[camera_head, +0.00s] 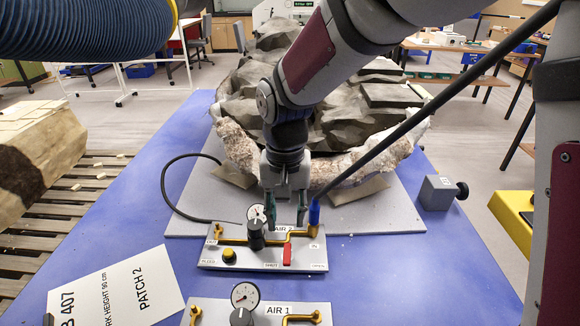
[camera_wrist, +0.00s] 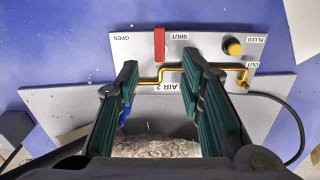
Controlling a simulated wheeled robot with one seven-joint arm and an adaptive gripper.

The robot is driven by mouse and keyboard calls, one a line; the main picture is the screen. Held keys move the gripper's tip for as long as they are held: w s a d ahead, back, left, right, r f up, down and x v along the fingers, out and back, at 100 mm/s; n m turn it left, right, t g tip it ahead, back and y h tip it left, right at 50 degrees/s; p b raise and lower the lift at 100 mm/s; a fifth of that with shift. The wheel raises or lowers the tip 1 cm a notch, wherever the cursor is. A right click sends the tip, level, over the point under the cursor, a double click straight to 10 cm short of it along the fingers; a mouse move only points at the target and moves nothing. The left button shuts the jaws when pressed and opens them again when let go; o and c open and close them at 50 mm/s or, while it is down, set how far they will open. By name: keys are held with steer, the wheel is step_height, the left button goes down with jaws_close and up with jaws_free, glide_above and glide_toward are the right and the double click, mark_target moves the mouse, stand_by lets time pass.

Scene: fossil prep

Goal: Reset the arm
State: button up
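My gripper (camera_head: 287,208) is open and empty. It points down over the back part of the AIR 2 panel (camera_head: 306,256), between the black regulator and the blue hose fitting (camera_head: 314,212). In the wrist view the two green-padded fingers (camera_wrist: 160,72) stand apart, with the panel (camera_wrist: 205,44) beyond them. The red lever (camera_head: 287,256) lies beside the SHUT label, and it also shows in the wrist view (camera_wrist: 159,43) in line with the gap between the fingers. I cannot tell whether a finger touches the panel's brass pipe (camera_wrist: 172,68).
A large jacketed fossil block (camera_head: 240,150) stands behind the panel on a grey board. A black regulator (camera_head: 256,238) and black hoses are close to the gripper. The AIR 1 panel (camera_head: 275,309) is in front. A grey block (camera_head: 438,193) is at right. The blue tabletop (camera_head: 390,270) is clear there.

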steer(key=s+d+r+t, duration=0.2)
steer(key=s+d+r, duration=0.4)
steer(key=s+d, duration=0.3)
steer(key=s+d+r+t, duration=0.3)
steer(key=s+d+r, duration=0.4)
steer(key=d, duration=0.5)
steer(key=shift+s+d+r, duration=0.2)
steer(key=shift+s, duration=0.8)
